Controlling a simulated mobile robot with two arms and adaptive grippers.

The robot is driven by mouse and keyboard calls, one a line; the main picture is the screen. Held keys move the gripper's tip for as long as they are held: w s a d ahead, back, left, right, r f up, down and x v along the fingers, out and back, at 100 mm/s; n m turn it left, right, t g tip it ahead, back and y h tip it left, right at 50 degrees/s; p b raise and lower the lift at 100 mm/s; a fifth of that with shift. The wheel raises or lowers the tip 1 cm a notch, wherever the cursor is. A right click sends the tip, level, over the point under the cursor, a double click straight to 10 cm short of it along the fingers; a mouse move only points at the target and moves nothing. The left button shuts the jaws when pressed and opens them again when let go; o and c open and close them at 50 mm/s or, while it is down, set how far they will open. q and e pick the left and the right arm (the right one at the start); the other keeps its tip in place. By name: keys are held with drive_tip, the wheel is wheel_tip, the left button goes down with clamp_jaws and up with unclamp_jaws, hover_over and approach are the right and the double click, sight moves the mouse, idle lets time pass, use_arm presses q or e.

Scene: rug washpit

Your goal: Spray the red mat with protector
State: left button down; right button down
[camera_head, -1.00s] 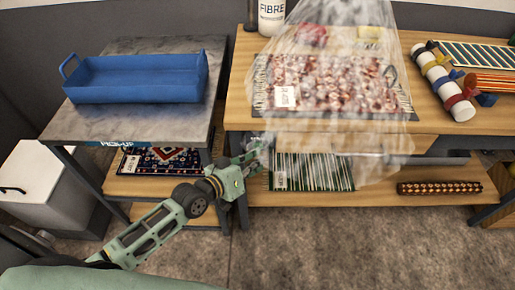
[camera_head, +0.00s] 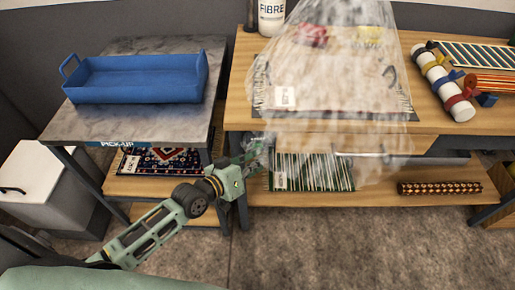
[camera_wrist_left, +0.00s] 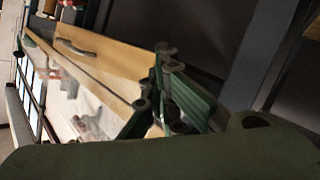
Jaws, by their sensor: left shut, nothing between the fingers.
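The mat (camera_head: 345,92) lies flat on the wooden table, with a white tag (camera_head: 285,97) at its left. Its face looks pale and whitish, so its red colour hardly shows. A translucent whitish veil, which may be spray or film, hangs over the mat and down past the table's front edge. My left gripper (camera_head: 256,148) is shut and empty at the drawer front's left, below the mat. In the left wrist view its fingers (camera_wrist_left: 165,90) show near the wooden drawer front. My right gripper is not in view.
A blue tray (camera_head: 135,85) stands on the grey-topped table at left. A white FIBRE bottle (camera_head: 271,15) stands behind the mat. A banded white roll (camera_head: 440,80) lies at right. A patterned mat (camera_head: 170,160) and a green striped mat (camera_head: 312,171) lie on lower shelves.

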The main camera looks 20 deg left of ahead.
use_arm(q)
drive_tip(key=shift+r, duration=0.1)
idle(0.6)
drive_tip(key=shift+s+d+p, duration=0.25)
drive_tip(key=shift+s+p, duration=0.4)
drive_tip(key=shift+s, duration=0.3)
drive_tip(key=shift+s, duration=0.1)
drive_tip(key=s+p, duration=0.1)
drive_tip(key=s+d, duration=0.1)
drive_tip(key=s, duration=0.1)
drive_tip(key=s+p, duration=0.1)
drive_tip(key=shift+s+d+p, duration=0.25)
drive_tip(key=shift+s+p, duration=0.05)
